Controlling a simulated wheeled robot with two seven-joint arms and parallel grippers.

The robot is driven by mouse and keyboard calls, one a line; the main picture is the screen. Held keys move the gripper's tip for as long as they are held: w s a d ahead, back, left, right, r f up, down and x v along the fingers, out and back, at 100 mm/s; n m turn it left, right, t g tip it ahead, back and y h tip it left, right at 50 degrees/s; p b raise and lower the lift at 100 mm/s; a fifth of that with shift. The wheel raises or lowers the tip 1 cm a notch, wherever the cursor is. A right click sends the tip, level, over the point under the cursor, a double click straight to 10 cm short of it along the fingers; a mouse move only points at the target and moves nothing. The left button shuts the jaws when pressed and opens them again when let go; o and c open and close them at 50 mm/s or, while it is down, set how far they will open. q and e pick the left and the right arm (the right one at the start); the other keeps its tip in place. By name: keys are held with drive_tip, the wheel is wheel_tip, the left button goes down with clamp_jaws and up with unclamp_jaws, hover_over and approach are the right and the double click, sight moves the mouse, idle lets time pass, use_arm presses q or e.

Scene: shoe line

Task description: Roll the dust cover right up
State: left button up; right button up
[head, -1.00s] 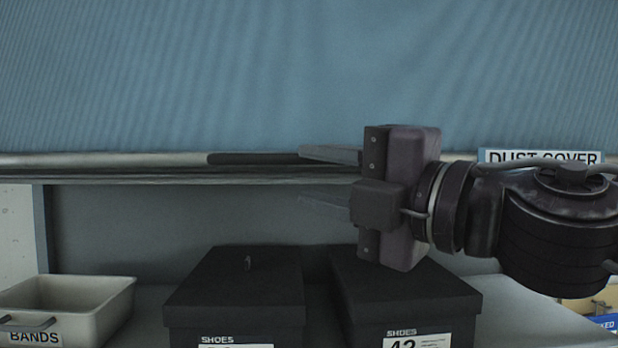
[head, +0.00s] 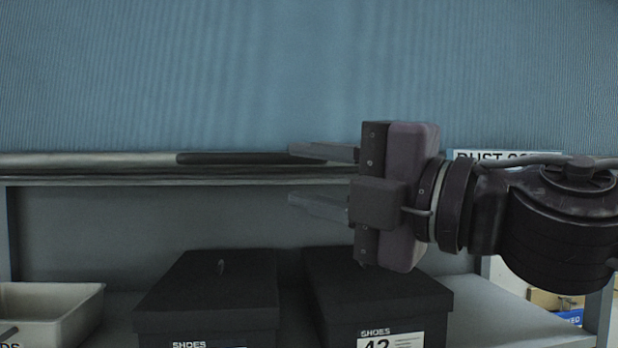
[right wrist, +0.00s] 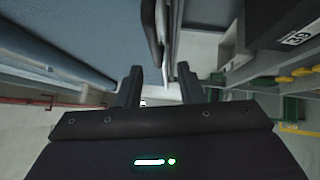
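The dust cover (head: 250,75) is a blue ribbed sheet hanging across the top of the head view. A pale round bar with a dark grip section (head: 225,158) runs along its bottom edge, just above a grey ledge. My right gripper (head: 291,174) is open and empty in front of the bar. Its upper finger overlaps the dark section in the picture, and its lower finger shows below the ledge. In the right wrist view my open fingers (right wrist: 159,72) point towards a dark bar-like piece (right wrist: 151,35) beyond them. I cannot tell whether they touch it. My left gripper is out of view.
Two black shoe boxes (head: 215,300) (head: 385,300) stand on the shelf below the bar. A pale bin (head: 75,315) sits at the left. A "DUST COVER" label (head: 470,156) is partly hidden behind my right arm. Cartons (head: 557,300) show at lower right.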

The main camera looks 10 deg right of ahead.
sight(263, 157)
drive_tip(key=p+x, duration=0.1)
drive_tip(key=x, duration=0.1)
drive_tip(key=p+x, duration=0.1)
drive_tip(key=x, duration=0.2)
drive_tip(key=r+p+x, duration=0.1)
drive_tip(key=x, duration=0.1)
drive_tip(key=shift+w+p, duration=0.2)
drive_tip(key=shift+p, duration=0.2)
drive_tip(key=shift+w+a, duration=0.45)
drive_tip(key=shift+w, duration=0.05)
drive_tip(key=shift+d, duration=0.1)
clamp_jaws()
